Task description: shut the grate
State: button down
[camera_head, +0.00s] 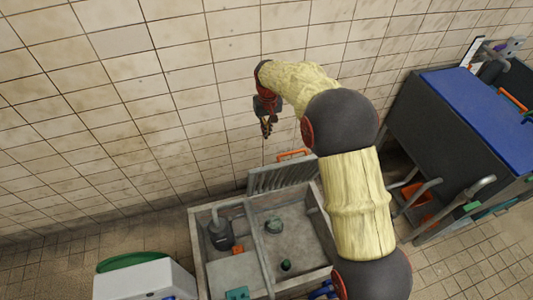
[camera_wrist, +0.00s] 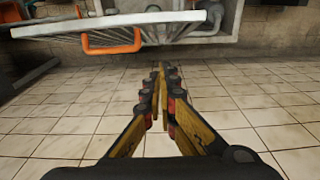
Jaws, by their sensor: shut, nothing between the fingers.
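The grate (camera_head: 283,177) is a grey slatted panel, standing raised at the back edge of an open grey basin (camera_head: 198,262), close to the tiled wall. It has an orange handle (camera_head: 293,155) on its upper edge. In the wrist view the grate (camera_wrist: 190,28) lies across the top, with its orange handle (camera_wrist: 112,49) at upper left. My gripper (camera_head: 266,131) hangs above and a little left of the grate, apart from it. In the wrist view my gripper (camera_wrist: 160,68) has its fingertips together, empty, clear of the handle.
The basin holds a dark pump (camera_head: 221,234) and pipes. A blue-topped dark cabinet (camera_head: 470,115) with metal rails stands at right. A white bin with a green rim (camera_head: 135,262) stands at front left. The tiled wall (camera_head: 150,100) is close behind my gripper.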

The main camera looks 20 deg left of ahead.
notch_tip(320, 180, down, 12)
jog(key=s+d+b, duration=0.1)
jog(key=s+b, duration=0.1)
jog(key=shift+s, duration=0.4)
jog(key=shift+f, duration=0.1)
dwell(0.4)
